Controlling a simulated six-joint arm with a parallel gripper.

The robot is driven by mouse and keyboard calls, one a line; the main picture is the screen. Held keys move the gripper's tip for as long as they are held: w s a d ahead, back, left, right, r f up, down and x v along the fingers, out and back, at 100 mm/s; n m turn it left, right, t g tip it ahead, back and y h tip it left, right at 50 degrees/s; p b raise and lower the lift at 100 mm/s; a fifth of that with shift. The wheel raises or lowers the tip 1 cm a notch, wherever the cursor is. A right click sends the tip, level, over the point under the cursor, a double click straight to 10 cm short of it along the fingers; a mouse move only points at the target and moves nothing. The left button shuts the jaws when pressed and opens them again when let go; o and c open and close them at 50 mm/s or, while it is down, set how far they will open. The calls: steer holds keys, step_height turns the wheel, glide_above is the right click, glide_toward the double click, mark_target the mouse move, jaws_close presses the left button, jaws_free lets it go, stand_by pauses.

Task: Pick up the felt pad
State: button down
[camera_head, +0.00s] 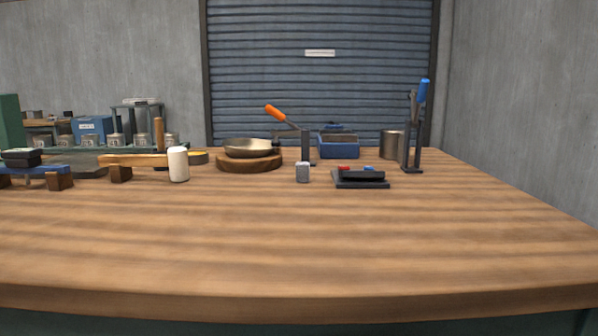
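I cannot tell for sure which thing is the felt pad. One candidate is a dark block (21,156) at the far left, resting on a blue bar (38,171) with brown wooden feet. A flat grey-black piece (88,164) lies to the right of it. My gripper is not in view.
On the wooden table (300,240), a metal bowl (248,147) sits on a round wooden base (236,162). Around it stand a white cylinder (178,165), an orange-handled tool (276,113), a grey block (302,172), a black tray (360,184) and a blue-handled clamp (424,90). The front is clear.

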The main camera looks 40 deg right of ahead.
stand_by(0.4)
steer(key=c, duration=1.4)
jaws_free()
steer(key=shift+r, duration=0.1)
